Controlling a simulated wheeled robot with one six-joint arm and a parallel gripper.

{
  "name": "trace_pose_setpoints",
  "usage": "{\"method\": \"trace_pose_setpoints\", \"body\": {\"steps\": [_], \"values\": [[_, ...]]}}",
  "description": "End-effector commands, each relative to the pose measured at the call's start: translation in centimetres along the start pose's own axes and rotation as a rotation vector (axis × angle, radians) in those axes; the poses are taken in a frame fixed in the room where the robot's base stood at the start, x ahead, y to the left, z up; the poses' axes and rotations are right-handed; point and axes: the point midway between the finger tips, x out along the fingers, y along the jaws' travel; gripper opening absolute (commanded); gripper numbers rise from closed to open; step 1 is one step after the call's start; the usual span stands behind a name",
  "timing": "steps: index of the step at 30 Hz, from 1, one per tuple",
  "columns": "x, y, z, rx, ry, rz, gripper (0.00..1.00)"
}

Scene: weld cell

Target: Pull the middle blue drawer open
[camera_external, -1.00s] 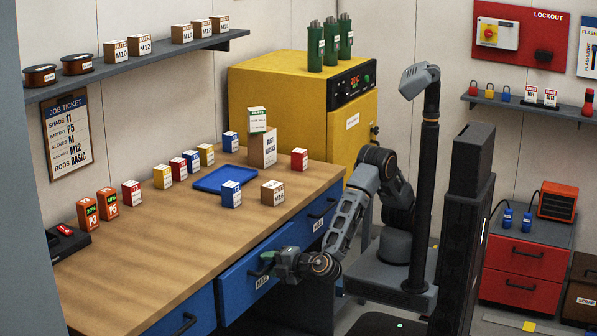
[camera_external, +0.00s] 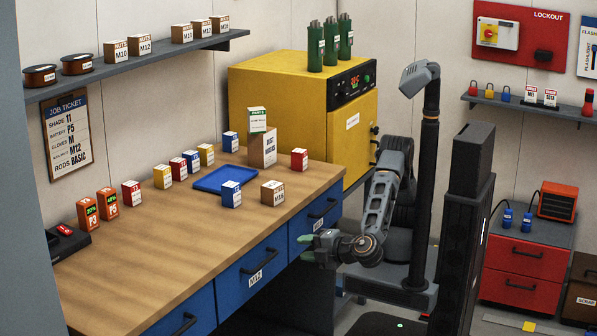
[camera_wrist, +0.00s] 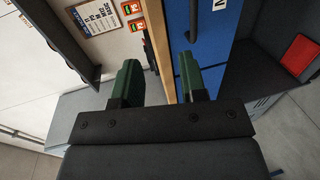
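The middle blue drawer (camera_external: 236,286) sits in the bench front, with a dark bar handle (camera_external: 262,261) and a label that seems to read M12. Its face looks flush, or nearly so, with the drawers beside it. My gripper (camera_external: 305,249) is in front of the bench, to the right of that handle and apart from it. Its green fingers are spread with nothing between them. The wrist view shows the open fingers (camera_wrist: 160,82), with a blue drawer front (camera_wrist: 213,65) and a dark handle (camera_wrist: 193,22) beyond them; which drawer this is, I cannot tell.
A left drawer (camera_external: 200,305) and a right drawer (camera_external: 300,228) flank the middle one. The wooden benchtop (camera_external: 150,235) carries small boxes and a blue tray (camera_external: 203,186). A yellow cabinet (camera_external: 270,95) stands behind. A red drawer unit (camera_external: 520,262) is at the right.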

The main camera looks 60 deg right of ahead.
Motion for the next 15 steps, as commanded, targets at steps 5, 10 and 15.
{"method": "trace_pose_setpoints", "body": {"steps": [5, 10, 15], "values": [[-0.8, 3.8, 0.0, 0.005, 0.001, -0.001, 0.39], [-0.9, 7.5, 0.4, 0.0, -0.014, -0.019, 0.39], [1.5, 8.9, 2.1, -0.027, -0.07, -0.096, 0.39]]}}
